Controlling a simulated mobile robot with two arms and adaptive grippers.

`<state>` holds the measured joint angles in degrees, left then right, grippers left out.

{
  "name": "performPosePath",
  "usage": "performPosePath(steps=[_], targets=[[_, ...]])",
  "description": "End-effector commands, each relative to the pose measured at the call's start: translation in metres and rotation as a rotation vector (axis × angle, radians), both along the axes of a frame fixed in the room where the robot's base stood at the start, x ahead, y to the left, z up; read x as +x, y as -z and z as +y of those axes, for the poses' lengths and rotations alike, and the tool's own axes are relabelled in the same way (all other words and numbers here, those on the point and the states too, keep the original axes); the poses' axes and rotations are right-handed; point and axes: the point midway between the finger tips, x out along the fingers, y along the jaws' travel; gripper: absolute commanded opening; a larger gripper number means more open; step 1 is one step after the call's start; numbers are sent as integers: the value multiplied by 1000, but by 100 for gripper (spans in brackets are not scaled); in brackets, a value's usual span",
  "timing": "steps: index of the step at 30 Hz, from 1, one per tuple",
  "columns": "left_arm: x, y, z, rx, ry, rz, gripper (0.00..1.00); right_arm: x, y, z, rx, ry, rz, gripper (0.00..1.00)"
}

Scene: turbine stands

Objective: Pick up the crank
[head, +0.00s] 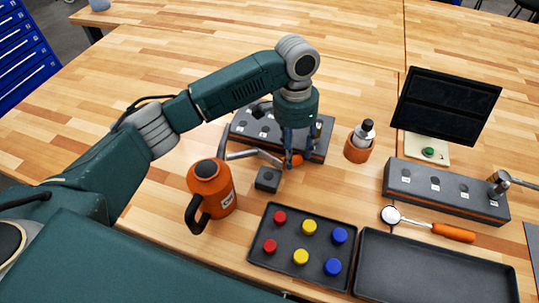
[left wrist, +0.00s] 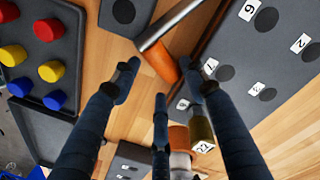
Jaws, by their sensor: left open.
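The crank (head: 250,153) has a bent grey metal arm and an orange grip. In the head view it is low over the table beside the rear numbered stand, partly hidden by my gripper. My left gripper (head: 291,150) points down at the orange grip end. In the left wrist view the crank's orange grip (left wrist: 160,62) shows between the spread fingers of the left gripper (left wrist: 160,80), its metal arm running up to the right. The fingers are open; whether any touches the grip I cannot tell. My right gripper is not in view.
The rear stand (head: 313,150) is close behind the gripper. A small dark block (head: 267,180) and an orange jug (head: 212,190) are in front. A tray (head: 302,226) holds red, yellow and blue pegs. Another stand (head: 450,195) and a dark screen (head: 447,105) are at right.

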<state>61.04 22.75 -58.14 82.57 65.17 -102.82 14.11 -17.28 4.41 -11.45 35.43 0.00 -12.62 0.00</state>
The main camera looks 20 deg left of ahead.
Motion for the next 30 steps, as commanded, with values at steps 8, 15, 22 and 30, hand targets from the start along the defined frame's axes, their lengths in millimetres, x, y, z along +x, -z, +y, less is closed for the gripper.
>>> performPosePath(steps=[8,15,22,30], targets=[[0,33,-2,1,0,2,44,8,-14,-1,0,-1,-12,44],[0,35,-2,1,1,-1,44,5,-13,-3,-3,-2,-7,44],[0,35,-2,1,0,1,0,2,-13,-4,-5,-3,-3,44],[0,34,-2,1,1,-1,0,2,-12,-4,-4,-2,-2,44]])
